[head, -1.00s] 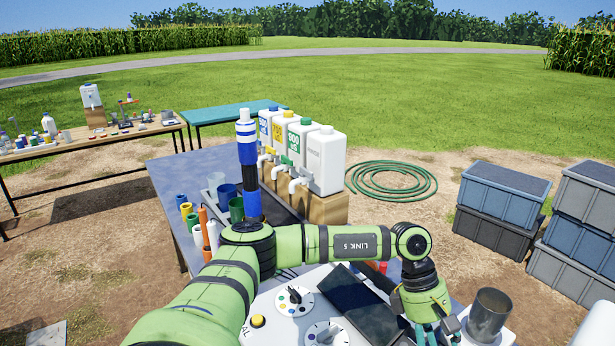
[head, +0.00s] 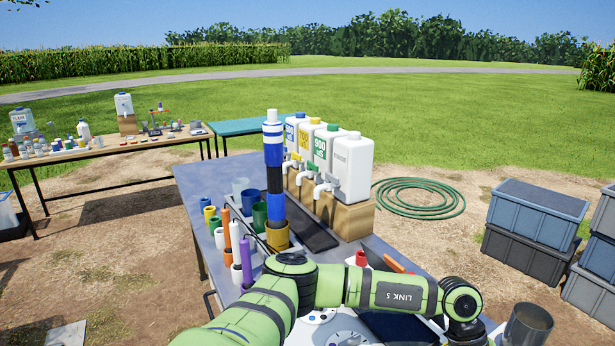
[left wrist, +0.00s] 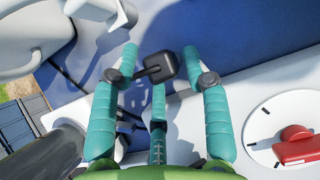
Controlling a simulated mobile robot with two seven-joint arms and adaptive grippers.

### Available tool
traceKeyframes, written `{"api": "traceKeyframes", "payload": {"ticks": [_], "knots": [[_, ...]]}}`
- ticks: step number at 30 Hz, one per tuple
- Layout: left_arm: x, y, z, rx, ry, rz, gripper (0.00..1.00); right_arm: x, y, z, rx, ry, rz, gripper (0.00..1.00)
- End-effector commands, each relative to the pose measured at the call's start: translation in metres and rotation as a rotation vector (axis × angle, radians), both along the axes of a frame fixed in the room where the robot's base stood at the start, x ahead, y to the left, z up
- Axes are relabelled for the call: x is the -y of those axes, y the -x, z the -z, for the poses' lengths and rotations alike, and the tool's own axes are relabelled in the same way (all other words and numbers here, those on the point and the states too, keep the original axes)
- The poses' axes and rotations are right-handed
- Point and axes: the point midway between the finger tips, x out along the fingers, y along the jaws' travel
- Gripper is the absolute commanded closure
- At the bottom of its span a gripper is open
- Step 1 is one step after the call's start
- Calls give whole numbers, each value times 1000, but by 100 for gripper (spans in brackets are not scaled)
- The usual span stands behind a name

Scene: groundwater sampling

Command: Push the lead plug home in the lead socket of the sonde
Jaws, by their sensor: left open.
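A tall blue, black and white cylinder (head: 273,180), seemingly the sonde, stands upright in a brown cup (head: 278,237) on the grey table. I cannot make out its lead socket. In the left wrist view my left gripper (left wrist: 150,75) is open, with teal fingers. A small dark square piece with a short stem (left wrist: 160,67) shows between the fingertips. It may be the lead plug, and I cannot tell whether a finger touches it. In the head view this gripper is below the picture's edge. My right gripper is not in view.
White bottles with taps (head: 350,165) stand on a wooden block behind the cylinder. Coloured cups and probes (head: 235,240) stand to its left. A white box with a dial and red knob (left wrist: 295,140) is beside my left gripper. A grey cup (head: 528,325) is at lower right.

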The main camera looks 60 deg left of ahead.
Motion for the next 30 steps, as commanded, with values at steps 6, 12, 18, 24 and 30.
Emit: {"api": "traceKeyframes", "payload": {"ticks": [6, 12, 18, 24, 30], "knots": [[0, 0, 0, 0, 0, 0, 77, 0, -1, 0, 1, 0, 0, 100], [0, 0, 0, -1, 0, 1, 95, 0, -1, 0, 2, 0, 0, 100], [1, 1, -8, 0, 1, 1, 100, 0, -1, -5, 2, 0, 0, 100], [2, 2, -24, 0, 1, 1, 100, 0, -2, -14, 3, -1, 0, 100], [4, 3, -40, 1, 2, 0, 100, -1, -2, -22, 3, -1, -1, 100]]}}
